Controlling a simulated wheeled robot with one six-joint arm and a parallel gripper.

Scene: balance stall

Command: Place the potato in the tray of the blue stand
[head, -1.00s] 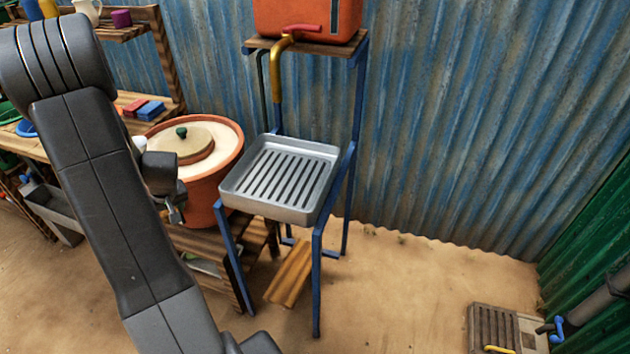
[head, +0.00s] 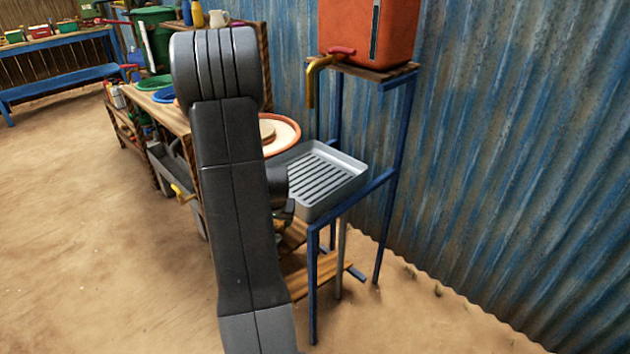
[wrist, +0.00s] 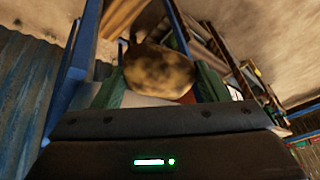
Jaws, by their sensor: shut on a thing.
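The potato (wrist: 158,75) is brown and mottled, and it sits between the fingers of my gripper (wrist: 160,88) in the wrist view. My gripper is shut on it. In the head view my arm hides the potato and most of the gripper. The blue stand (head: 313,285) is right of my arm in the head view. Its grey metal tray (head: 345,187) has dark slots and looks empty where it shows; my arm covers its left part. The hand is close to the tray's left side in the picture; the exact gap cannot be told.
An orange container (head: 350,32) with a yellow tap (head: 311,85) stands on the stand's upper shelf, above the tray. A round terracotta vessel (head: 288,136) is behind my arm. A blue corrugated wall (head: 500,180) closes the back. Open sandy floor (head: 100,250) lies to the left.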

